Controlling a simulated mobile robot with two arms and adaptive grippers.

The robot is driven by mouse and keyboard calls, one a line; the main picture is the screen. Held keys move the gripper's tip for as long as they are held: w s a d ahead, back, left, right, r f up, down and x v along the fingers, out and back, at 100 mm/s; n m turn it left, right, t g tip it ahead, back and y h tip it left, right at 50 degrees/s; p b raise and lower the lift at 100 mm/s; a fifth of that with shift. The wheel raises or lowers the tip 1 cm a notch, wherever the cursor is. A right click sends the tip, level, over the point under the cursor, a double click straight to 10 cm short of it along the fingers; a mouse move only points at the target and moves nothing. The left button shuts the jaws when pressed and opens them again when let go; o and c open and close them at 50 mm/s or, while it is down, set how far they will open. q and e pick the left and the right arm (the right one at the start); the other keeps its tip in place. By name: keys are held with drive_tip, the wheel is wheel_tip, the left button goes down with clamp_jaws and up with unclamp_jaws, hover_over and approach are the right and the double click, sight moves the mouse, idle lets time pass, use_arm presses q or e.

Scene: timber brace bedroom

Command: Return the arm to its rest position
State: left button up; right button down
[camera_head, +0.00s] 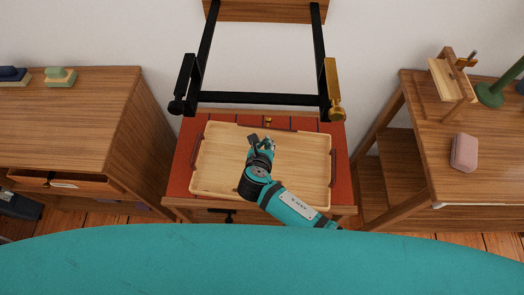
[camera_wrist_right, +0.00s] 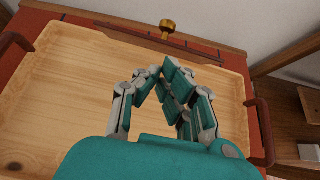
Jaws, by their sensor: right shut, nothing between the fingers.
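My right gripper (camera_head: 262,142) is over the wooden tray in the head view, its arm coming in from the lower right. In the right wrist view the fingers of my right gripper (camera_wrist_right: 163,72) meet at their tips, with nothing between them. The light wooden tray (camera_head: 220,165) has dark red side handles and lies empty on a red-topped stand. The tray also fills much of the right wrist view (camera_wrist_right: 60,90). I cannot tell the exact height of the gripper above the tray. My left gripper is not in view.
A small brass piece (camera_wrist_right: 167,27) sits beyond the tray's far rim. A wooden cabinet (camera_head: 70,110) is at left. A desk (camera_head: 475,185) at right holds a pink box (camera_head: 464,152) and a wooden stand (camera_head: 450,85).

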drive_tip(key=v, duration=0.6)
drive_tip(key=shift+s, duration=0.3)
drive_tip(key=shift+r, duration=0.15)
